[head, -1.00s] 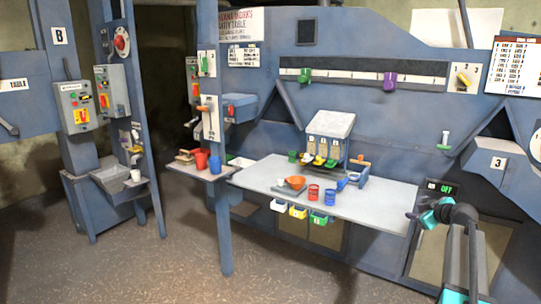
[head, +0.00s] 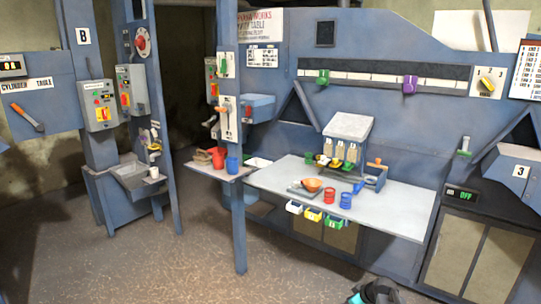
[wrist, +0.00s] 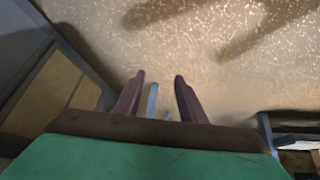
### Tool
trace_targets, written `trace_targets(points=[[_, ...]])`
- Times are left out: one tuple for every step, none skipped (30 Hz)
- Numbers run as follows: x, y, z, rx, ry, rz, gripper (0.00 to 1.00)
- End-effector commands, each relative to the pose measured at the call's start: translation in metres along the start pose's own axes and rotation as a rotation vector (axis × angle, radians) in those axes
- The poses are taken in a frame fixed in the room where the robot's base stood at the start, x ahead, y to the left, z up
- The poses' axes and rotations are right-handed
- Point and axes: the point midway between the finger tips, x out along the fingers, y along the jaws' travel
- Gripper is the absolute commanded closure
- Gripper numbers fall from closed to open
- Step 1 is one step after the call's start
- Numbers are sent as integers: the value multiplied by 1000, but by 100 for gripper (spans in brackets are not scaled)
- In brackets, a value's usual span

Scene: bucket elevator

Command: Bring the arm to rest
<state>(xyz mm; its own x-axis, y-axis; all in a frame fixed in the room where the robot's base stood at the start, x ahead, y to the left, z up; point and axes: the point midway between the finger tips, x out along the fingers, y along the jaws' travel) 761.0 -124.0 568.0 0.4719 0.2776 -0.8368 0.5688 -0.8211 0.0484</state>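My gripper shows in the wrist view (wrist: 158,95) with its two dark fingers apart and nothing between them. It points at the speckled brown floor (wrist: 200,55). A blue post shows beyond the fingers. In the head view only a dark and teal part of my arm (head: 377,291) shows at the bottom edge, right of the middle. The gripper's fingers cannot be made out there.
The grey worktable (head: 400,218) holds an orange bowl (head: 312,184), a red cup (head: 327,195) and a blue cup (head: 346,201). A blue post (head: 238,200) stands before it. A blue cabinet (head: 470,255) stands at right. Floor is clear at lower left.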

Motion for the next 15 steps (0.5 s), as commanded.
trace_targets(points=[[11, -24, 10, 2, -26, -30, 62], [16, -35, 15, 7, -40, -44, 62], [24, -50, 23, 10, -61, -63, 62], [29, -61, 28, 13, -76, -76, 62], [34, -72, 35, 18, -91, -90, 62], [40, -87, 43, 21, -112, -108, 62], [45, -99, 50, 25, -130, -121, 62], [48, -110, 56, 29, -146, -134, 62], [53, -125, 65, 35, -169, -151, 62], [56, -136, 72, 38, -186, -163, 62], [59, -146, 79, 42, -204, -174, 62], [63, -161, 89, 48, -227, -190, 62], [65, -172, 96, 52, -246, -201, 62], [67, -182, 104, 57, -266, -211, 62], [69, -196, 114, 63, -291, -225, 62]])
